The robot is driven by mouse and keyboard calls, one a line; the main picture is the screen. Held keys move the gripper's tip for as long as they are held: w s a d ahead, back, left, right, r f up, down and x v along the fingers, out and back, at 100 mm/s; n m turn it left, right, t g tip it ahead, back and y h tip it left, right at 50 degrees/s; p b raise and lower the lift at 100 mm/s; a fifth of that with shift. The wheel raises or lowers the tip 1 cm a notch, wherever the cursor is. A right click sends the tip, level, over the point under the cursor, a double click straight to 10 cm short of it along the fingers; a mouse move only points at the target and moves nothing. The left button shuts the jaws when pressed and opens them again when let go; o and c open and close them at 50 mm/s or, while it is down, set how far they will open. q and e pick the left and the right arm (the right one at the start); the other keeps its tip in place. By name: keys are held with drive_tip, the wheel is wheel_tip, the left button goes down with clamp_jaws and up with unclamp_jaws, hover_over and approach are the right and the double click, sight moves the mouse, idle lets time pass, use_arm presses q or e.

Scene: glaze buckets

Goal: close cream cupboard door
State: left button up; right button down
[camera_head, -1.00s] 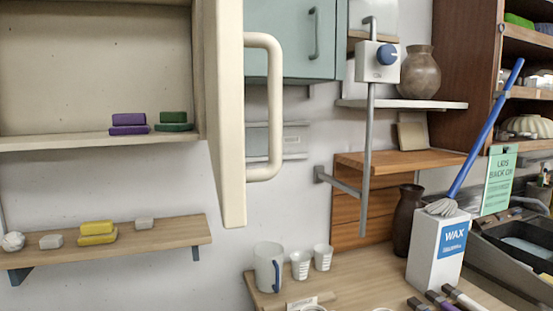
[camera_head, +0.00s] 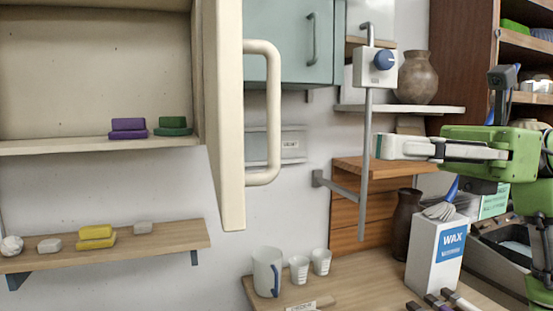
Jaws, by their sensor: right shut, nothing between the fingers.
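The cream cupboard (camera_head: 95,70) hangs at the upper left, with its inside showing. Its cream door (camera_head: 230,130) stands open, swung out toward me and seen nearly edge-on. A cream loop handle (camera_head: 273,110) is on the door's right side. My right gripper (camera_head: 380,147) is shut and empty, pointing left. In the picture it is well to the right of the handle, with a clear gap between them, close to a grey rod. My left gripper is not in view.
Purple (camera_head: 128,128) and green blocks (camera_head: 173,126) lie inside the cupboard. A grey rod with a blue-knobbed box (camera_head: 377,67) hangs between door and gripper. A wooden shelf (camera_head: 150,242) with yellow blocks is below. A mug (camera_head: 267,271), cups and a WAX box (camera_head: 437,255) stand on the bench.

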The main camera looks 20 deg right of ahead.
sight(274, 163)
drive_tip(key=shift+h, duration=0.5)
drive_tip(key=a+p, duration=0.2)
drive_tip(key=a, duration=0.2)
drive_tip(key=a+p, duration=0.2)
drive_tip(key=a, duration=0.3)
drive_tip(key=a+p, duration=0.2)
drive_tip(key=a, duration=0.2)
drive_tip(key=shift+a+f, duration=0.2)
drive_tip(key=shift+f, duration=0.1)
